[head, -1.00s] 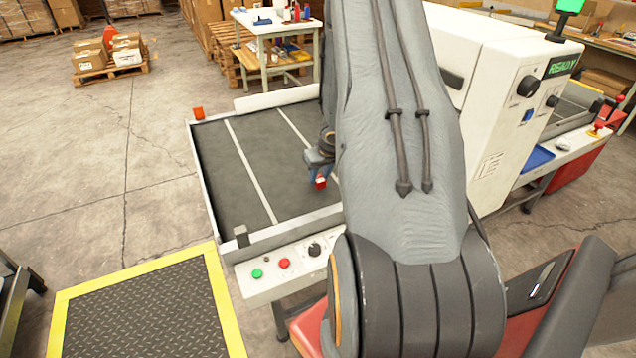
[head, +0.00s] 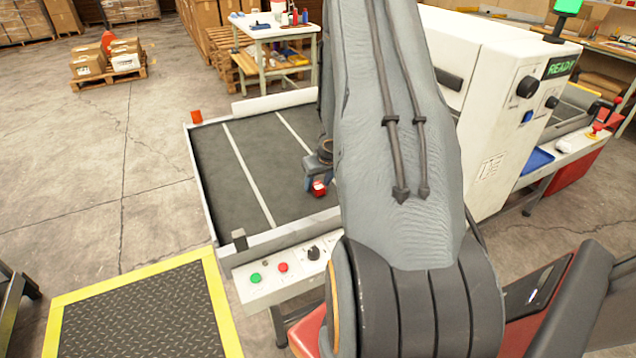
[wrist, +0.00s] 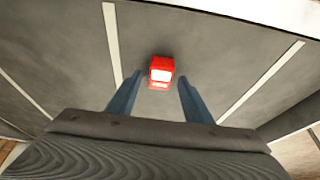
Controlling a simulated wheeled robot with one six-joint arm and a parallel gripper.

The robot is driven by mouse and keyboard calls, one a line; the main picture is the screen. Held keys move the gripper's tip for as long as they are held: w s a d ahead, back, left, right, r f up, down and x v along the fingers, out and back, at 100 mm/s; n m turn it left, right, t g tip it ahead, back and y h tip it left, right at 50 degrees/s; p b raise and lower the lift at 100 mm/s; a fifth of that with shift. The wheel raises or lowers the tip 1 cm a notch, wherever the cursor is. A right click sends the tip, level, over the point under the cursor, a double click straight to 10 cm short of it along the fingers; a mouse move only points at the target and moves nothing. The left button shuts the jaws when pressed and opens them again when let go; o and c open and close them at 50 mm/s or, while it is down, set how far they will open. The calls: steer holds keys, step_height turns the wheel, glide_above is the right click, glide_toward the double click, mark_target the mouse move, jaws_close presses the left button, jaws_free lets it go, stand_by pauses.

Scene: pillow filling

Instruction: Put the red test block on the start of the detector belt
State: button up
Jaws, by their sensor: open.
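The red test block (head: 319,188) with a pale label lies on the dark detector belt (head: 215,180), between the two white cross lines as far as the head view shows. In the wrist view the red block (wrist: 161,72) sits between and just beyond the fingertips, with belt visible on both sides of it. My gripper (wrist: 156,88) is open, its two blue fingers apart and not touching the block. In the head view my arm hides much of the belt's right part and most of my gripper (head: 316,183).
The white detector housing (head: 500,90) with a READY display (head: 562,65) stands right. A control panel with green and red buttons (head: 270,273) fronts the belt. A yellow-edged mat (head: 140,310) lies on the floor. The belt's left part is clear.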

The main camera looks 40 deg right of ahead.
steer(key=p+v, duration=0.6)
steer(key=v, duration=0.6)
steer(key=shift+r, duration=0.2)
steer(key=a+r+h, duration=0.1)
steer(key=a+r, duration=0.9)
steer(key=a, duration=0.2)
steer(key=s+a+r+n+g+y, duration=0.1)
steer(key=s+a+r, duration=0.2)
steer(key=s+a, duration=0.3)
steer(key=s+a+r+n+y, duration=0.1)
steer(key=s+a, duration=0.5)
steer(key=a, duration=0.7)
steer(key=shift+s+a+r+n+g, duration=0.15)
steer(key=shift+a+r+n+g, duration=0.2)
steer(key=shift+r, duration=0.5)
step_height(320, 180, down, 8)
steer(key=g+b, duration=0.1)
steer(key=b, duration=0.6)
steer(key=shift+f+b, duration=0.2)
steer(key=shift+b, duration=0.1)
